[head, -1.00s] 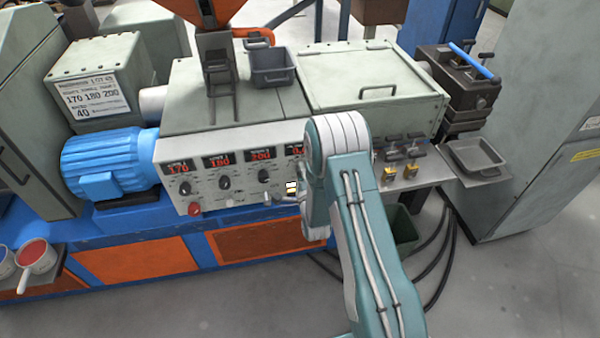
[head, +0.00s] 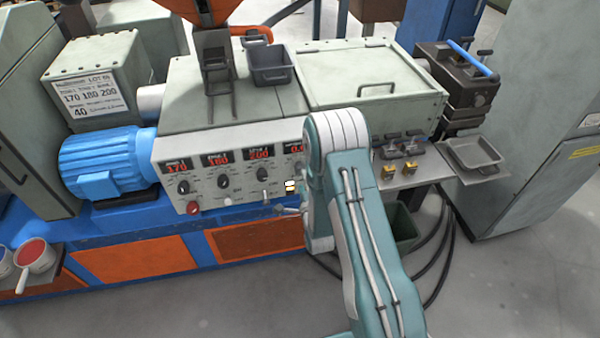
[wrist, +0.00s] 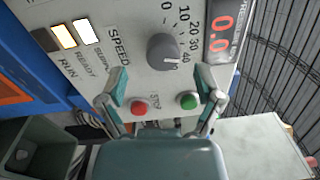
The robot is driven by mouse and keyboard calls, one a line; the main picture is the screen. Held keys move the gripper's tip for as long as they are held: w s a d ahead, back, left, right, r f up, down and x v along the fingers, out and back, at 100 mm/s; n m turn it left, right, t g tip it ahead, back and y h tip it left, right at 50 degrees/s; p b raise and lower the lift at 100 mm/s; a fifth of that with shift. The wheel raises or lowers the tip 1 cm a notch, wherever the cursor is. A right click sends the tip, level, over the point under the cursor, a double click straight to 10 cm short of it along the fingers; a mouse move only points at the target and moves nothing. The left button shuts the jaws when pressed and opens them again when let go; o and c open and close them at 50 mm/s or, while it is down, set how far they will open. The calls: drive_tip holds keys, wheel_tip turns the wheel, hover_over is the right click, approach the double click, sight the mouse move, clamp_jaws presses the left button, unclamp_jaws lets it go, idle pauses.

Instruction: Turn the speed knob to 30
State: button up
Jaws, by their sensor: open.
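The speed knob (wrist: 163,50) is a dark grey round knob on the pale panel, beside a printed scale with 10, 20, 30 and 40 and the word SPEED. A small pale mark shows at its lower edge; I cannot tell its exact setting. My gripper (wrist: 162,92) is open and empty, its two fingers spread below the knob in the wrist view and apart from it. The red display (wrist: 222,30) by the knob reads 0.0.
A red button (wrist: 139,107) and a green button (wrist: 188,101) sit between the fingers in the wrist view. Other knobs and displays line the panel (head: 230,187). A notice (head: 90,97) shows 170 180 200 and 40.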

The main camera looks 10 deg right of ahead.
drive_tip(key=s, duration=0.7)
drive_tip(key=shift+s+f, duration=0.2)
drive_tip(key=shift+s, duration=0.15)
drive_tip(key=shift+d, duration=0.1)
drive_tip(key=w+r+n+g, duration=0.3)
drive_tip(key=w+r+n, duration=0.2)
drive_tip(key=r, duration=0.5)
drive_tip(key=s+r+n+g, duration=0.3)
drive_tip(key=s+r+n, duration=0.15)
drive_tip(key=r, duration=0.45)
drive_tip(key=s+r+n+g, duration=0.3)
drive_tip(key=s+r+n, duration=0.2)
drive_tip(key=s, duration=0.7)
drive_tip(key=s+r+n+g, duration=0.3)
drive_tip(key=s+r+n, duration=0.1)
drive_tip(key=s, duration=0.9)
drive_tip(key=shift+r+n+g, duration=0.35)
drive_tip(key=shift+r+g, duration=0.05)
drive_tip(key=shift+r, duration=0.5)
